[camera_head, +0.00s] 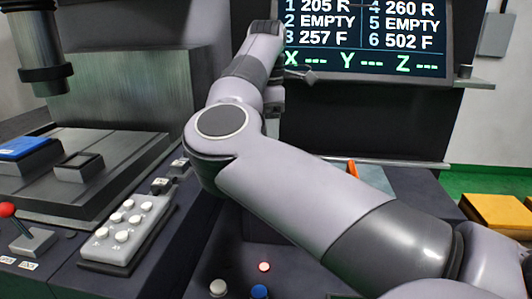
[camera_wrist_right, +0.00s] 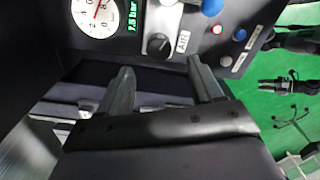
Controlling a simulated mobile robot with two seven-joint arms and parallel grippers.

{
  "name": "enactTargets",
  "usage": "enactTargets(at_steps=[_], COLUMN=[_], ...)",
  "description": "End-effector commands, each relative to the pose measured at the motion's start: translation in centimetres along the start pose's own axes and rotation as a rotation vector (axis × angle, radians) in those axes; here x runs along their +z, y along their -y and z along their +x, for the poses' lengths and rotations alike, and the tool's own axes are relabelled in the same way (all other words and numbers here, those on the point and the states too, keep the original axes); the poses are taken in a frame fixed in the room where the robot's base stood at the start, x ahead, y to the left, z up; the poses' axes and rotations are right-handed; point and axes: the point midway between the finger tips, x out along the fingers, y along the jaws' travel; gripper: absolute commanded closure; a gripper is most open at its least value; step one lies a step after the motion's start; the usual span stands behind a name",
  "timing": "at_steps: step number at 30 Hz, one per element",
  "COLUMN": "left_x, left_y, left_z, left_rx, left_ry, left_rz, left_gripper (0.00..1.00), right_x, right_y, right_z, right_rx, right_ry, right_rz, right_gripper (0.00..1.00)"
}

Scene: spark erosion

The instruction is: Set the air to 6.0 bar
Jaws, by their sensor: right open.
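In the right wrist view, a dark round knob (camera_wrist_right: 158,45) sits on a panel beside a label reading AIR (camera_wrist_right: 183,42). Left of it is a green digital readout (camera_wrist_right: 133,18), turned sideways, that looks like 1.5 bar; its first digit is hard to read. A round white gauge (camera_wrist_right: 97,16) with a red needle is partly cut off by the top edge. My right gripper (camera_wrist_right: 160,67) is open and empty, its fingertips apart just short of the knob. In the head view my right arm crosses the middle and its gripper is mostly hidden.
The wrist view shows a blue button (camera_wrist_right: 212,7) and a small red light (camera_wrist_right: 217,29) near the knob. The head view shows a tool screen (camera_head: 365,35), a white-button keypad (camera_head: 125,232), a red-knobbed lever (camera_head: 8,210) and a yellow block (camera_head: 498,212).

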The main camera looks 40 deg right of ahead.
Motion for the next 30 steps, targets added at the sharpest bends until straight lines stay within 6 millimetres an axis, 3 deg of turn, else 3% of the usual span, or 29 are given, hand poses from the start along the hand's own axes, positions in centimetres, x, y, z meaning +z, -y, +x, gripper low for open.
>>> enactTargets(at_steps=[5, 18, 28, 30], left_x=[0.0, -0.1, -0.1, -0.1], left_y=[0.0, 0.0, 0.0, 0.0], left_z=[0.0, -0.2, -0.2, -0.2], left_rx=[0.0, -0.001, -0.001, -0.001], left_ry=[0.001, 0.002, 0.003, 0.003], left_rz=[0.0, 0.0, 0.0, 0.0], left_gripper=[0.57, 0.57, 0.57, 0.57], right_x=[0.0, 0.0, 0.0, 0.0], right_y=[0.0, 0.1, 0.0, 0.0], right_z=[1.0, 6.7, 7.2, 7.2], right_rx=[-0.002, -0.001, 0.001, 0.001], right_ry=[0.001, 0.001, 0.0, 0.0], right_rz=[0.0, 0.0, 0.0, 0.0], right_gripper=[0.34, 0.34, 0.34, 0.57])
